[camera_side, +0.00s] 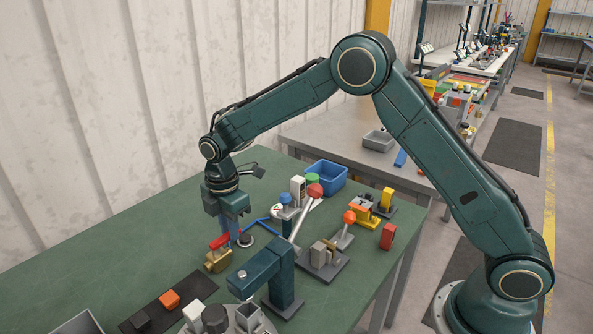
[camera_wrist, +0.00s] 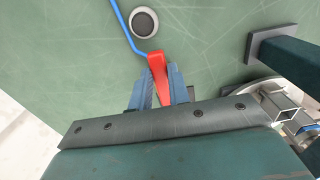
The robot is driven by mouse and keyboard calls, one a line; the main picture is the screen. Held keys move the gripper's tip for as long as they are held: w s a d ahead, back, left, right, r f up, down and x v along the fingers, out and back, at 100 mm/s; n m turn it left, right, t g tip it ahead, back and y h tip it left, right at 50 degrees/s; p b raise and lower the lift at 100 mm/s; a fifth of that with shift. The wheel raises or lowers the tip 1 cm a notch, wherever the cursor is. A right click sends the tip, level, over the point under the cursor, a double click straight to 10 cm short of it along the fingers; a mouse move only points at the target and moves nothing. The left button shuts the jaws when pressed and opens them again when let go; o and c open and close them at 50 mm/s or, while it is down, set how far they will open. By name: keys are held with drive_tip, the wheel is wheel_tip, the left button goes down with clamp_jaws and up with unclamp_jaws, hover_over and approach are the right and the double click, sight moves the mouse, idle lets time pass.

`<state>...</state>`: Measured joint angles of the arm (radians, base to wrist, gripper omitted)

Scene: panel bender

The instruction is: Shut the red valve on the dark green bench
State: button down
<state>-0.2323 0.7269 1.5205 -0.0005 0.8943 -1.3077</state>
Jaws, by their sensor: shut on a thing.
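The red valve has a brass body (camera_side: 217,262) and a red lever handle (camera_side: 219,241). My gripper (camera_side: 230,233) points down at the valve from above. In the wrist view the red handle (camera_wrist: 156,64) lies between the two blue fingers of my gripper (camera_wrist: 158,84), which are shut on it. The handle's lower part runs in under the gripper. The brass body is hidden in the wrist view.
A blue bent rod (camera_wrist: 122,25) lies by the handle, near a dark round disc (camera_wrist: 144,22). A dark teal post with an arm (camera_side: 283,281) stands close on the right. Several small fixtures, a blue bin (camera_side: 327,178) and a dark strip (camera_side: 148,312) surround it. The bench's left is clear.

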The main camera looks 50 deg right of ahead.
drive_tip(key=shift+s, duration=0.1)
drive_tip(key=m, duration=0.1)
drive_tip(key=s+m, duration=0.1)
drive_tip(key=m, duration=0.3)
drive_tip(key=shift+s+a, duration=0.25)
drive_tip(key=shift+s, duration=0.15)
drive_tip(key=m, duration=0.2)
drive_tip(key=s+a+m, duration=0.1)
drive_tip(key=m, duration=0.2)
drive_tip(key=shift+s+a+m, duration=0.2)
drive_tip(key=shift+s+m, duration=0.05)
drive_tip(key=shift+m, duration=0.15)
drive_tip(key=m, duration=0.1)
drive_tip(key=a+m, duration=0.1)
drive_tip(key=m, duration=0.1)
drive_tip(key=shift+s+a+m, duration=0.1)
drive_tip(key=shift+s+m, duration=0.2)
drive_tip(key=shift+a+m, duration=0.3)
drive_tip(key=shift+m, duration=0.5)
drive_tip(key=shift+a+m, duration=0.3)
drive_tip(key=shift+m, duration=0.5)
drive_tip(key=c, duration=1.3)
unclamp_jaws()
drive_tip(key=shift+r, duration=0.1)
